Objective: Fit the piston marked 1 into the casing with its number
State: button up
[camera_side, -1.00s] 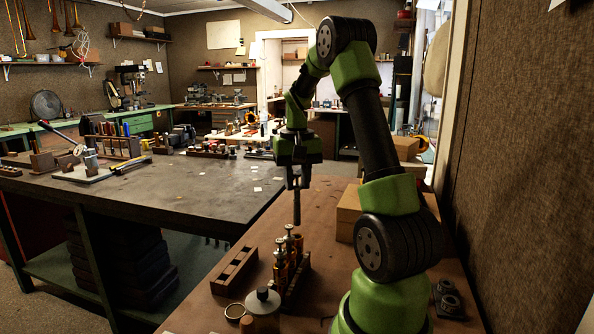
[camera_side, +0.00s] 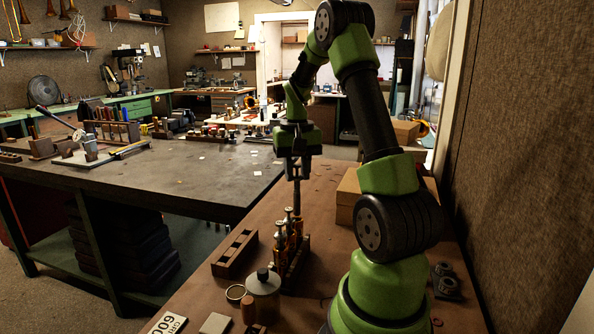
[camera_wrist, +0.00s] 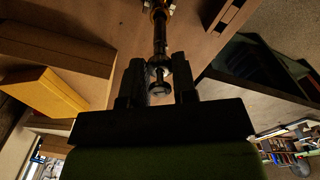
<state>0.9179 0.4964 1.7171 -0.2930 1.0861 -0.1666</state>
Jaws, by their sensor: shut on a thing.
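My gripper (camera_side: 297,176) is shut on a dark, slim piston (camera_side: 297,197), which hangs upright below the jaws. In the wrist view the piston (camera_wrist: 160,38) runs away from my gripper (camera_wrist: 158,88), with its round head between the fingers. Its far end meets a brass casing (camera_wrist: 157,5) at the top edge; I cannot tell whether it has entered. In the side view the row of brass casings (camera_side: 280,255) stands below, and the piston is over the rear one. Silver-topped pieces (camera_side: 280,228) stand in the nearer casings.
A wooden slotted rack (camera_side: 235,253) lies left of the casings. Cardboard boxes (camera_side: 347,197) sit behind to the right. Bare bench top lies between the casings and the boxes.

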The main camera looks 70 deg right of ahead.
aim_at(297, 215)
jog(key=shift+f, duration=4)
jog(key=o, duration=1.4)
jog(key=shift+c, duration=0.2)
jog(key=shift+r, duration=3.55)
